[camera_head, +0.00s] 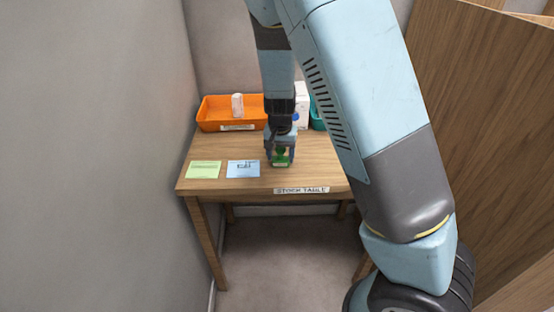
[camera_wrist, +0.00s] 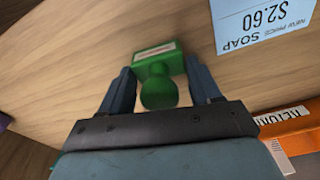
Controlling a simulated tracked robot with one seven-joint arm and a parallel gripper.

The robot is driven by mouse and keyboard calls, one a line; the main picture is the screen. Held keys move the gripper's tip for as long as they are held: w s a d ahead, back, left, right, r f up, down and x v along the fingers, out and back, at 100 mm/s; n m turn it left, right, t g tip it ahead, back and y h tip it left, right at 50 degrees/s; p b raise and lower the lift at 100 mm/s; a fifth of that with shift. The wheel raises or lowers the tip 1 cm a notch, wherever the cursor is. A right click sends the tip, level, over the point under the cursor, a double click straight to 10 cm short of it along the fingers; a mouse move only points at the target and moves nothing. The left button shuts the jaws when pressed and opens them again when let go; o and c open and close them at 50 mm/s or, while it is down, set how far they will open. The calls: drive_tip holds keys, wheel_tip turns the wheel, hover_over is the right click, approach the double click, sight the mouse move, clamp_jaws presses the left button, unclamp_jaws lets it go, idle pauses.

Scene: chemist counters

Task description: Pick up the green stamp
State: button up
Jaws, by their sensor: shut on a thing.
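The green stamp (camera_head: 281,157) is at the front part of the wooden stock table (camera_head: 310,152), under my arm. In the wrist view the stamp (camera_wrist: 158,65) shows a round knob handle and a rectangular base with a pale label. My gripper (camera_head: 280,150) points down at it, and its fingers (camera_wrist: 160,88) stand on either side of the knob, shut on it. I cannot tell whether the base touches the table or is slightly above it.
A blue price card (camera_head: 243,168) and a green card (camera_head: 203,170) lie left of the stamp. An orange tray (camera_head: 215,113) holding a white item (camera_head: 237,105) stands behind. A white container (camera_head: 301,106) and teal bin (camera_head: 318,121) are partly hidden. A wall is close on the left.

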drive_tip(key=shift+c, duration=1.3)
drive_tip(key=shift+r, duration=0.35)
wheel_tip(320, 180, up, 2)
drive_tip(key=shift+r, duration=0.1)
drive_tip(key=s+d+r, duration=0.3)
drive_tip(key=s+r, duration=0.7)
drive_tip(key=s, duration=0.3)
drive_tip(key=shift+s+d, duration=0.2)
drive_tip(key=shift+s, duration=0.1)
